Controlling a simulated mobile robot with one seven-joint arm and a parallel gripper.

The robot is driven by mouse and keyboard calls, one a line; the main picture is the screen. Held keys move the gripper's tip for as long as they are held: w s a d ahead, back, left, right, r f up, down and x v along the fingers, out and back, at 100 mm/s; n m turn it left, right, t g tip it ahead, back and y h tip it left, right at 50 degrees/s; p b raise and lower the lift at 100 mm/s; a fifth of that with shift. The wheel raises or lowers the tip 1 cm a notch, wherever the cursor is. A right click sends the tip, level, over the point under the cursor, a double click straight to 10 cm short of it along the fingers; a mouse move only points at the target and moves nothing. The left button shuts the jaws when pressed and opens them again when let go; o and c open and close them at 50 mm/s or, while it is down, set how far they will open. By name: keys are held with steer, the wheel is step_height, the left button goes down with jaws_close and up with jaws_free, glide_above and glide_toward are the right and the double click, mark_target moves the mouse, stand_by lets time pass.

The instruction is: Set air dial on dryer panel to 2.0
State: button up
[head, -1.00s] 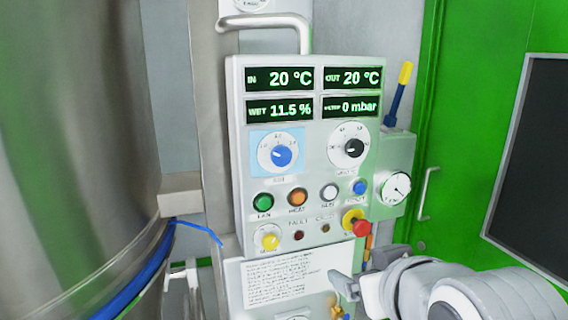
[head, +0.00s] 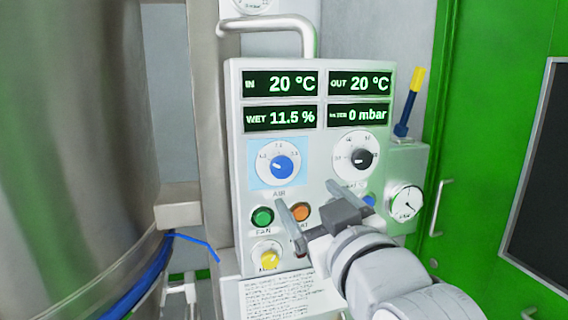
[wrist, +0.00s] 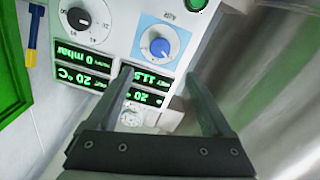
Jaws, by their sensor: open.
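The air dial is a blue knob (head: 281,167) on a white round scale with a light blue square behind it, labelled AIR, on the white dryer panel (head: 234,150). Its exact setting is too small to read. In the wrist view the blue knob (wrist: 159,47) shows upside down, beyond the fingers and between their lines. My gripper (head: 308,202) is open and empty, in front of the panel below and right of the air dial, apart from it. It covers part of the lower button rows. In the wrist view its two fingers (wrist: 165,100) point toward the panel.
A black-knobbed dial (head: 361,158) sits right of the air dial. Green (head: 262,217) and orange (head: 300,213) buttons and a yellow knob (head: 269,258) lie below. A gauge (head: 405,202) is at the right side; a steel vessel (head: 75,130) stands left.

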steer(key=p, duration=0.3)
glide_toward(283, 168)
steer(key=p+x, duration=0.4)
steer(key=x, duration=0.2)
steer(key=shift+w+a+r+p, duration=0.1)
steer(key=shift+w+p, duration=0.05)
steer(key=shift+p, duration=0.15)
steer(key=shift+x, duration=1.35)
jaws_close()
